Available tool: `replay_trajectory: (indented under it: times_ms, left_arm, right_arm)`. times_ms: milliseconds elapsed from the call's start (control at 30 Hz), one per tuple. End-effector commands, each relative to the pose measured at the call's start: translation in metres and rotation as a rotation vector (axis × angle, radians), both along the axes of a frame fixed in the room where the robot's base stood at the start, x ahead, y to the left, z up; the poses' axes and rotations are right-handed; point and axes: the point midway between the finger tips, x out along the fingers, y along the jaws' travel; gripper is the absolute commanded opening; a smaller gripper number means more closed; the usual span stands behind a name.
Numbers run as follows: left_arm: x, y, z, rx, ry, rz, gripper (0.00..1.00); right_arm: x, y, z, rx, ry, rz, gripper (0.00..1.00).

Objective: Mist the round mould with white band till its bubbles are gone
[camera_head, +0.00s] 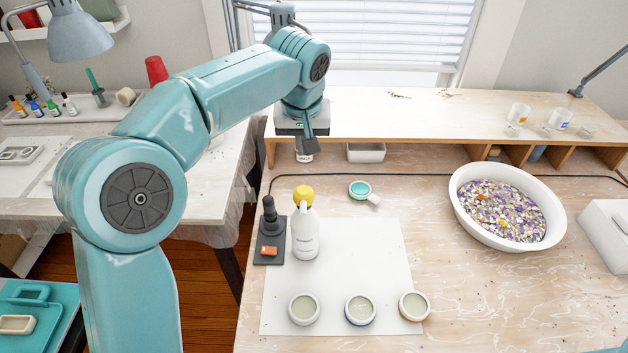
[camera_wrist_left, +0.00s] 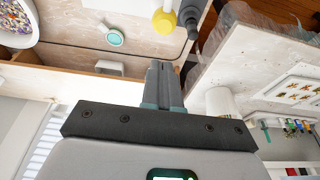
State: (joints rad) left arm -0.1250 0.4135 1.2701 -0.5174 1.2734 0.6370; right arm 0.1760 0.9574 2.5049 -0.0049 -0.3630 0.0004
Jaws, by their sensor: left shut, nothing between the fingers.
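Three round moulds stand in a row at the front of the white sheet (camera_head: 337,262). The left one (camera_head: 304,309) has a white band, the middle one (camera_head: 360,311) a blue band, the right one (camera_head: 414,306) a tan band. Bubbles are too small to make out. A white spray bottle (camera_head: 305,238) with a yellow top stands upright behind them; its yellow top shows in the left wrist view (camera_wrist_left: 164,20). My left gripper (camera_head: 309,146) is shut and empty, above the back of the table near the shelf, apart from the bottle. My right gripper is out of view.
A dark tool stand (camera_head: 269,249) with a red part is beside the bottle. A small teal-topped round piece (camera_head: 359,190) lies behind the sheet. A white bowl of coloured chips (camera_head: 461,220) is to the right. A black cable runs along the back. The table's right front is clear.

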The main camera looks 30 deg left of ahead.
Motion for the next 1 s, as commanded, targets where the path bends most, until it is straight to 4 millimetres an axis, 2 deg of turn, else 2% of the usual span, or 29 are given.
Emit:
replay_trajectory:
  times_ms: [333,467,900,1000]
  left_arm:
    - [-0.002,0.004,0.0,0.0,0.0,0.002,0.0]
    - [0.001,0.005,-0.01,0.001,0.002,0.002,0.0]
    - [0.026,0.013,-0.095,0.002,0.004,0.0,0.0]
    - [0.026,0.013,-0.111,0.0,0.002,-0.001,0.0]
  right_arm:
    - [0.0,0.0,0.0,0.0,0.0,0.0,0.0]
    - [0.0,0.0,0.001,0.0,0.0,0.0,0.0]
    - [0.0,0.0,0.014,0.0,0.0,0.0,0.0]
    - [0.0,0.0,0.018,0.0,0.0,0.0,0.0]
